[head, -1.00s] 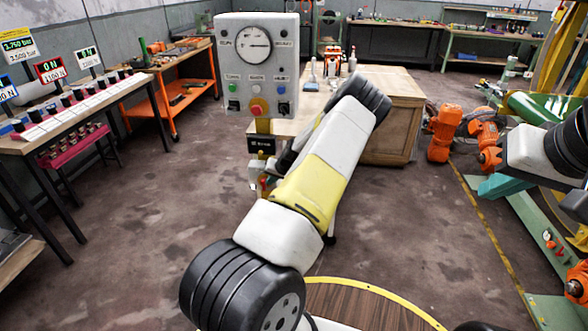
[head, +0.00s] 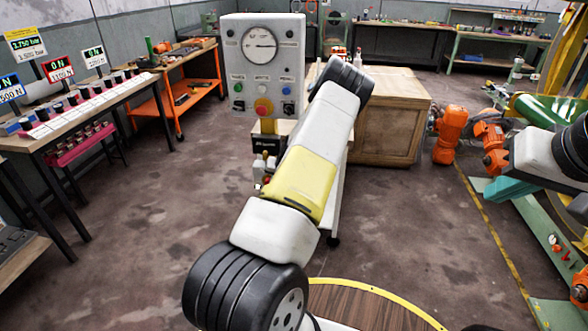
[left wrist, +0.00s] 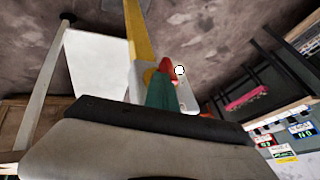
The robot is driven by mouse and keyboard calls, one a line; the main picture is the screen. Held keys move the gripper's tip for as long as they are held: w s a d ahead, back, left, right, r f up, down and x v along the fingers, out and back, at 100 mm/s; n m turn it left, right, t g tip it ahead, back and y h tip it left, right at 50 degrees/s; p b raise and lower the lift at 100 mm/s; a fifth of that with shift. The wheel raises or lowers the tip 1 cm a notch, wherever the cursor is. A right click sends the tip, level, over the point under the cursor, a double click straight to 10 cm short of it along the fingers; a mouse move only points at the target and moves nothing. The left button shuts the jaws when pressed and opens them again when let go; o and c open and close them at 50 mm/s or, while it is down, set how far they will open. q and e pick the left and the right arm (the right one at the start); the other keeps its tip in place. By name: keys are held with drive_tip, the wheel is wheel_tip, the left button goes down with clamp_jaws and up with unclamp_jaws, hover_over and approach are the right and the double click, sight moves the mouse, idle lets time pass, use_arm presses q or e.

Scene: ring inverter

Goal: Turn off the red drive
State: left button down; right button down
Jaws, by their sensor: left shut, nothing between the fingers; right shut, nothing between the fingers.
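A red-framed display (head: 59,69) stands on the left bench among blue-, white- and yellow-framed ones. A grey control box (head: 262,65) on a post has a dial, buttons, knobs and a red stop button on yellow. A small red lever (head: 266,180) shows below it. In the left wrist view, my shut left gripper (left wrist: 168,88) shows teal fingers lined up with something red; I cannot tell whether they touch. My left forearm hides it in the head view. My right gripper (head: 503,190) seems to be the teal shape under my right arm; it is shut and empty.
A row of small units (head: 90,103) lies along the left bench (head: 42,143). An orange trolley (head: 180,112) stands behind it. A wooden crate (head: 388,130) is behind my forearm. Orange motors (head: 447,133) and a green machine stand at right. The floor at left is clear.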

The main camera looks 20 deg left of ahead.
use_arm(q)
drive_tip(key=shift+a+r+h, duration=0.2)
drive_tip(key=shift+a+h, duration=0.15)
drive_tip(key=shift+h, duration=0.05)
drive_tip(key=h, duration=0.1)
drive_tip(key=a+n+t+h, duration=0.1)
drive_tip(key=h, duration=0.1)
drive_tip(key=a+h, duration=0.1)
drive_tip(key=h, duration=0.1)
drive_tip(key=shift+s+a+r+t, duration=0.2)
drive_tip(key=shift+s+r+t, duration=0.1)
drive_tip(key=shift+s, duration=0.1)
drive_tip(key=h, duration=0.1)
drive_tip(key=a+n+t+h, duration=0.1)
drive_tip(key=h, duration=0.1)
drive_tip(key=shift+s+a+f, duration=0.15)
drive_tip(key=shift+a, duration=0.05)
drive_tip(key=h, duration=0.2)
drive_tip(key=a+f+n+t+h, duration=0.1)
drive_tip(key=h, duration=0.1)
drive_tip(key=shift+s+a, duration=0.15)
drive_tip(key=shift+a, duration=0.05)
drive_tip(key=shift+r, duration=0.15)
drive_tip(key=shift+r, duration=0.8)
